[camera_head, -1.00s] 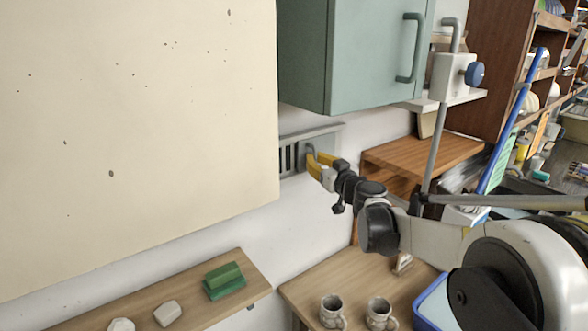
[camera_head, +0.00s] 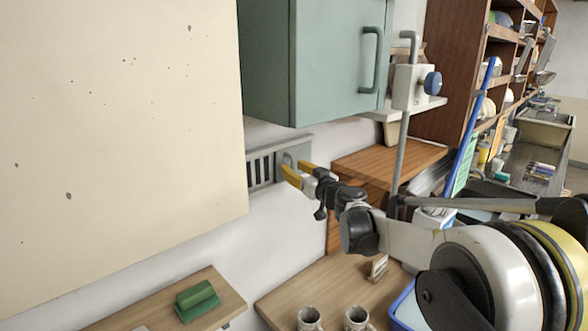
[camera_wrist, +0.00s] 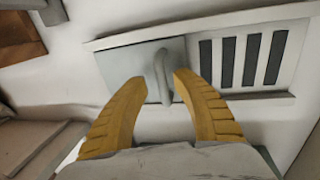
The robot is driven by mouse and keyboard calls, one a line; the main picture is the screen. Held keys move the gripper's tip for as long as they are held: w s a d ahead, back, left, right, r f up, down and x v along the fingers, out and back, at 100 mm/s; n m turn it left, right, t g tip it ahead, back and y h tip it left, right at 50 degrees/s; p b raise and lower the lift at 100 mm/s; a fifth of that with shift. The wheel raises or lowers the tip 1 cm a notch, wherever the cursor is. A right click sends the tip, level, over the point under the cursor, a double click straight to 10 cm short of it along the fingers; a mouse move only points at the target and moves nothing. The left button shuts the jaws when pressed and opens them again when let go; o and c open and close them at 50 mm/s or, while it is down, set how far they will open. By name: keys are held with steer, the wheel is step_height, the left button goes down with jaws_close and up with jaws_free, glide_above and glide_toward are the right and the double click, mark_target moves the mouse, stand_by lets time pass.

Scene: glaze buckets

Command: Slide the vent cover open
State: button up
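The vent (camera_head: 262,165) is on the white wall below the green cabinet, with its left end hidden behind the cream panel. In the wrist view its dark slots (camera_wrist: 240,62) lie bare on the right, and its flat grey cover (camera_wrist: 128,68) sits on the left. The cover has a hooked grey handle (camera_wrist: 163,75). My gripper (camera_wrist: 159,77) has its yellow fingers apart, one on each side of the handle in the picture. A gap shows to the left finger; contact with the right finger cannot be told. The gripper also shows at the vent in the head view (camera_head: 294,168).
The cream panel (camera_head: 110,130) fills the left, close to the vent. A green cabinet (camera_head: 320,60) hangs above. A wooden shelf (camera_head: 388,160) stands to the right. Below are two mugs (camera_head: 356,318) and a green block (camera_head: 196,298).

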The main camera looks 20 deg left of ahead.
steer(key=v, duration=1.1)
steer(key=shift+d, duration=0.45)
steer(key=shift+s, duration=0.15)
steer(key=s+d+f+m+g+h+b, duration=0.1)
steer(key=s+d+f+m+h+b, duration=0.2)
steer(key=s+d+f+b, duration=0.3)
steer(key=s+d+f+m+g+h+b, duration=0.2)
steer(key=s+d+f+m+h+b, duration=0.2)
steer(key=s+d+f, duration=1)
steer(key=s+d+f+m+g+h+b, duration=0.1)
steer(key=s+d+f+m+h+b, duration=0.2)
steer(key=s+d+f+h+b, duration=0.4)
steer(key=s+d+f+b, duration=0.1)
steer(key=s+d+f, duration=0.2)
steer(key=s+d, duration=0.5)
steer(key=shift+s+d+b, duration=0.3)
steer(key=shift+d, duration=1.75)
steer(key=shift+o, duration=0.5)
steer(key=shift+r, duration=0.1)
